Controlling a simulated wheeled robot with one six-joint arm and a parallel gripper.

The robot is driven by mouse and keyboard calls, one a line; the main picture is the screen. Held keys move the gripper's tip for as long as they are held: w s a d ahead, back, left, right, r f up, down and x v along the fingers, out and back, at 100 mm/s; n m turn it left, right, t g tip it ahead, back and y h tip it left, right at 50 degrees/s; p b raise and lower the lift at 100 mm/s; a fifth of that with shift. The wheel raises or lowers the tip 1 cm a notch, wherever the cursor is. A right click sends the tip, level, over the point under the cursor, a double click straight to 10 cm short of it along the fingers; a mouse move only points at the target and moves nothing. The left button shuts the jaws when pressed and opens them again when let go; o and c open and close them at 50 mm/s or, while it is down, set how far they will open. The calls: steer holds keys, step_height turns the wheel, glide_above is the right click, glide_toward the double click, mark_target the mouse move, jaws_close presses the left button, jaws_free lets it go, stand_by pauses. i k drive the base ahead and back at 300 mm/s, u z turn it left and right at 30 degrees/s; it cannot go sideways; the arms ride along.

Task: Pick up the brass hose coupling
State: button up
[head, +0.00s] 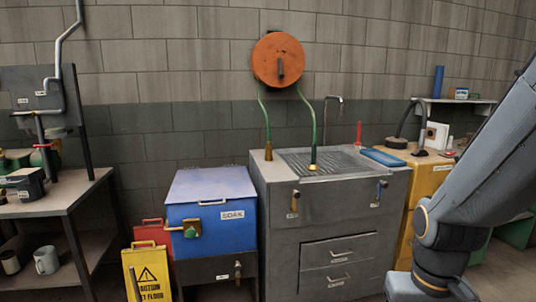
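A second green hose (262,105) hangs on the reel's left and ends in a brownish, brass-like fitting (268,151) at the left edge of the counter. Both fittings are small here. I cannot tell which one is the brass hose coupling, or whether either rests on the surface. My gripper is not in view; only my arm links show at the right.
The grey sink cabinet (325,248) has a grate (330,158), a tap (333,110), a red upright object (359,134) and a blue block (383,157) on top. A blue SOAK box (211,190) and yellow floor sign (148,272) stand left. A yellow cabinet (430,180) stands right.

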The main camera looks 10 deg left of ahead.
mark_target(268, 146)
steer(key=u, duration=0.6)
steer(key=i, duration=0.5)
steer(key=u, duration=0.8)
steer(key=i, duration=1.65)
steer(key=z, duration=0.6)
